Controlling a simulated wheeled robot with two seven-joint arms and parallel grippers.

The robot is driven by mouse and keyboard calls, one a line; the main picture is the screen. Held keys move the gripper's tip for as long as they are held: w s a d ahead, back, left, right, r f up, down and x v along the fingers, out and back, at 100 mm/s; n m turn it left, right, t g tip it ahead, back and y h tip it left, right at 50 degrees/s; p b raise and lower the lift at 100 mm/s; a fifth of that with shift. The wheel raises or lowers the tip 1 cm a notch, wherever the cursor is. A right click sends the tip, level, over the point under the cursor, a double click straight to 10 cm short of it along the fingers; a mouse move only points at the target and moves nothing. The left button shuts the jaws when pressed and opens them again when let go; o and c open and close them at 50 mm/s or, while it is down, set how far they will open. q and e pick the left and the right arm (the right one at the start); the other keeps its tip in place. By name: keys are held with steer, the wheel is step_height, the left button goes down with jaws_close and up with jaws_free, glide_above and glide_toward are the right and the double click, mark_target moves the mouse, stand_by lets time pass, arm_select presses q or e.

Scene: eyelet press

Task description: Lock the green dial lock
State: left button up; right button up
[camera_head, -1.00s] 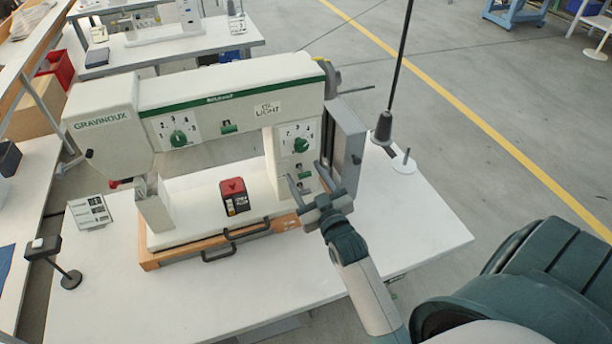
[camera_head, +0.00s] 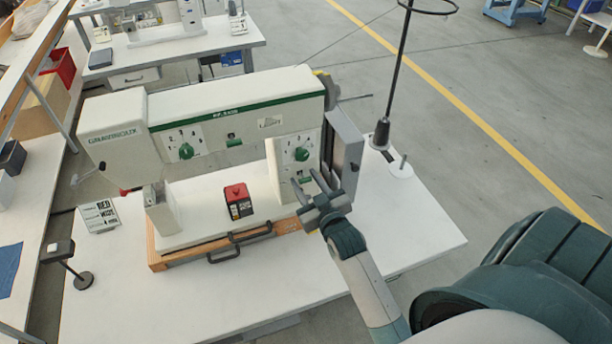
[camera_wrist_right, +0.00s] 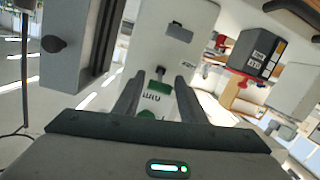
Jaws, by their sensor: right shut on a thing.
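A white sewing-machine-like press (camera_head: 230,97) stands on a white table. Its right column carries a green dial (camera_head: 302,155) on a numbered plate, with a small green dial lock (camera_head: 305,180) below it. My right gripper (camera_head: 307,185) is at the front of this column, just below the dial. In the right wrist view its two fingers (camera_wrist_right: 160,88) stand on either side of a small green part with a white label. The gripper is shut on it, but the contact is partly hidden. My left gripper is not in view.
A grey housing (camera_head: 345,145) rises close to the right of my gripper.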

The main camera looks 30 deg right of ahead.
steer(key=shift+d, duration=0.1)
steer(key=shift+r, duration=0.1)
steer(key=o, duration=1)
steer(key=shift+s, duration=0.15)
steer(key=b+v, duration=0.6)
steer(key=v, duration=1.1)
